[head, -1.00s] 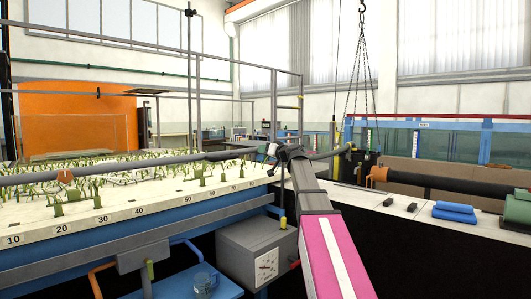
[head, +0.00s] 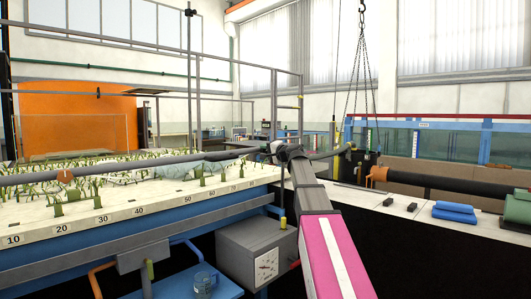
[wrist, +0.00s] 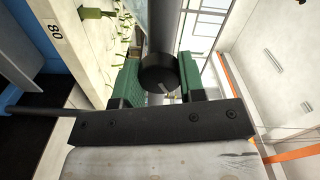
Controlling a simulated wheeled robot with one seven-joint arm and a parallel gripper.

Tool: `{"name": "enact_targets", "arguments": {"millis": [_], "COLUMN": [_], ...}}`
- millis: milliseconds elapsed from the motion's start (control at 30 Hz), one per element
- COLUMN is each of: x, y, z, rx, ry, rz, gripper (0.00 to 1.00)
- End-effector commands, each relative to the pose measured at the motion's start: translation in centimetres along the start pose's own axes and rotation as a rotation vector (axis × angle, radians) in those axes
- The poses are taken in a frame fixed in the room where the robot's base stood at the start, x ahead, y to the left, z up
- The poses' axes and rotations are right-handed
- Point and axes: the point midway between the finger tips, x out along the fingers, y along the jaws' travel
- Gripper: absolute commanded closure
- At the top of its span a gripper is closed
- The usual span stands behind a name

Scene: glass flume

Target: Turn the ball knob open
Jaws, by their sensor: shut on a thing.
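In the wrist view a black round knob (wrist: 157,72) sits between the two green finger pads of my gripper (wrist: 159,80). The pads are closed on its sides. A short pale mark shows on the knob's near face, and a grey pipe (wrist: 160,25) runs away behind it. In the head view my gripper (head: 272,149) is small and dark at the right end of the long grey pipe (head: 130,161) over the planted bed; the knob is too small to make out there. Pale, clear water (head: 205,167) shows under the pipe's right part.
A clear jug (head: 205,283) stands on a blue shelf. Chains hang behind.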

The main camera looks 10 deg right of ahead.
Motion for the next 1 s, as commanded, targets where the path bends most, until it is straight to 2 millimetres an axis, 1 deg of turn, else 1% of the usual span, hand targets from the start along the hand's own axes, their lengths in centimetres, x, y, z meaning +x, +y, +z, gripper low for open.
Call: {"name": "enact_targets", "arguments": {"millis": [300, 500, 700, 1000], "x": [-0.03, -0.03, -0.03, -0.03], "y": [0.03, 0.04, 0.05, 0.05], "z": [-0.01, -0.01, -0.01, -0.01], "rx": [0.277, 0.407, 0.489, 0.532], "ry": [0.0, 0.0, 0.0, 0.001], "rz": [0.0, 0.0, 0.0, 0.0], "gripper": [0.87, 0.87, 0.87, 0.87]}}
